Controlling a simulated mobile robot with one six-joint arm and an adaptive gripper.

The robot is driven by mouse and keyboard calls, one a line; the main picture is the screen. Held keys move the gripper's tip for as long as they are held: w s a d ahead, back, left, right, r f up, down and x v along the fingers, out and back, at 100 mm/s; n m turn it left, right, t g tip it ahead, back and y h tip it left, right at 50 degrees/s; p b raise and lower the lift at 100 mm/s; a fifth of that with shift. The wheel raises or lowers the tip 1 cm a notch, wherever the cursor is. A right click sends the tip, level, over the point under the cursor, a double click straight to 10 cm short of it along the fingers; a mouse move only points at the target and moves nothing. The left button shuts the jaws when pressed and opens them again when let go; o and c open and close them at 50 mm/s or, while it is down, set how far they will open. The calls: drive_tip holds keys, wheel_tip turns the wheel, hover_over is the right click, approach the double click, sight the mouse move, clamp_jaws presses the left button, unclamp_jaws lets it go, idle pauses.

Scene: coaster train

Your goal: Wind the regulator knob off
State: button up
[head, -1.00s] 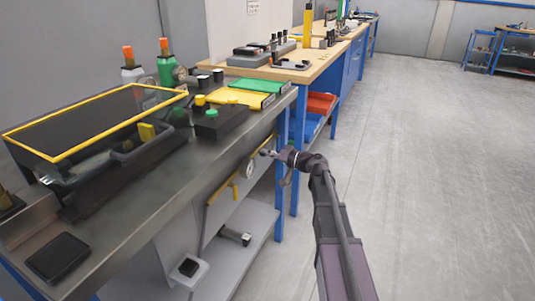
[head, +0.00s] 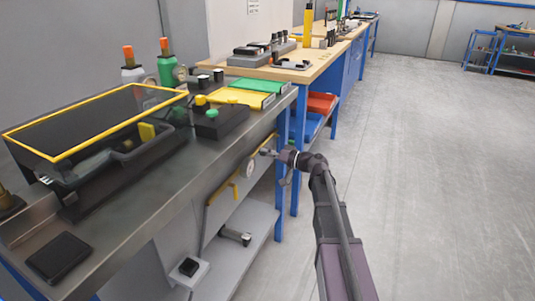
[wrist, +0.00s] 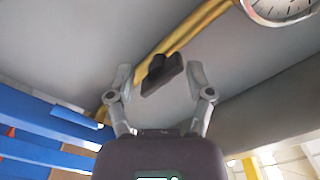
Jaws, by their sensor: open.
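The regulator knob (wrist: 162,74) is a small dark handle with a raised grip, on the panel in front of a yellow pipe (wrist: 178,40). In the wrist view it appears between the two fingers of my gripper (wrist: 160,82), which is open, with a gap on both sides. I cannot tell how far the fingertips are from it in depth. In the head view my gripper (head: 268,153) is at the bench's front panel, close to a round gauge (head: 248,167). The knob is not clear in that view.
The gauge also shows at the wrist view's top right (wrist: 280,8). The steel bench top (head: 150,195) overhangs the panel. Blue table legs (head: 296,170) stand beyond my gripper. The floor to the right is clear.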

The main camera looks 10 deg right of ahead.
drive_tip(key=shift+d, duration=0.15)
drive_tip(key=v, duration=1.1)
drive_tip(key=shift+s+d, duration=0.25)
drive_tip(key=shift+s, duration=0.05)
drive_tip(key=s+a+f+g+h+p, duration=0.1)
drive_tip(key=s+a+f+g+h, duration=0.75)
drive_tip(key=s+a+f, duration=0.45)
drive_tip(key=s+d+f+m+g+h+p, duration=0.1)
drive_tip(key=s+d+f+m+g+h, duration=0.2)
drive_tip(key=s+h, duration=0.45)
wheel_tip(320, 180, up, 37)
drive_tip(key=s+n+y+p, duration=0.1)
drive_tip(key=p, duration=3.7)
drive_tip(key=shift+r+t, duration=0.2)
drive_tip(key=shift+t, duration=0.25)
drive_tip(key=shift+s, duration=0.1)
